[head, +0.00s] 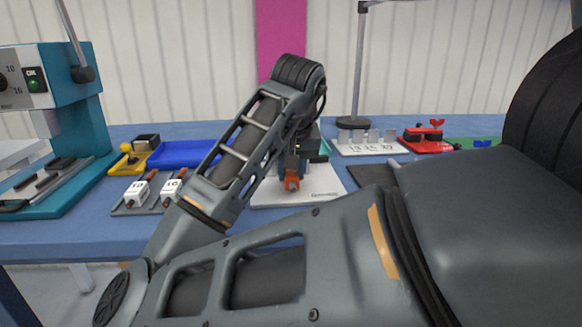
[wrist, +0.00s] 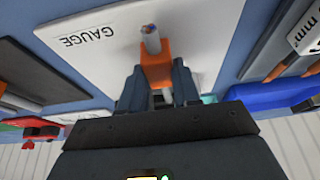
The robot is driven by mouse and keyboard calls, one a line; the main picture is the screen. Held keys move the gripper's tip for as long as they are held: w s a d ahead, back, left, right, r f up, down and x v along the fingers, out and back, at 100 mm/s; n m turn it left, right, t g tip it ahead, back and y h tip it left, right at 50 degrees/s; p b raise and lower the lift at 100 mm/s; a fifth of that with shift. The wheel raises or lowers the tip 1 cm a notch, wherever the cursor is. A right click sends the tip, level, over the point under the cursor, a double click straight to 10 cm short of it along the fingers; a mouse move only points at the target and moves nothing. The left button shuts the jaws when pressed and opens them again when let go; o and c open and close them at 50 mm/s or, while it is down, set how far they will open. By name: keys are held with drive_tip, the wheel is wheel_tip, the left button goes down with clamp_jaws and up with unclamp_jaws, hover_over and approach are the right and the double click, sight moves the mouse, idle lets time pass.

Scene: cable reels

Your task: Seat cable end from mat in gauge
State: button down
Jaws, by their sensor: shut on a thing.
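My gripper (head: 292,172) is shut on an orange piece (wrist: 156,70) with a grey cable end (wrist: 151,45) running through it. The cable end's cut tip shows small coloured cores. In the wrist view, the gripper's dark fingers (wrist: 158,92) flank the orange piece. A white plate marked GAUGE (wrist: 95,30) lies below the cable tip; in the head view this plate (head: 325,195) is under and around the gripper. I cannot tell whether the cable tip touches the plate. A dark mat (head: 372,174) lies right of the plate, partly hidden by my arm.
A blue tray (head: 185,153), a yellow clamp (head: 128,160) and two white numbered blocks (head: 138,192) are left. A white stand with upright tabs (head: 370,147) and a red fixture (head: 428,140) are right. A teal machine (head: 60,90) stands far left.

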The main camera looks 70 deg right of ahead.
drive_tip(key=c, duration=0.7)
unclamp_jaws()
drive_tip(key=shift+c, duration=0.2)
drive_tip(key=p+v, duration=0.2)
drive_tip(key=v, duration=0.5)
drive_tip(key=shift+a+r, duration=0.15)
drive_tip(key=shift+r, duration=0.15)
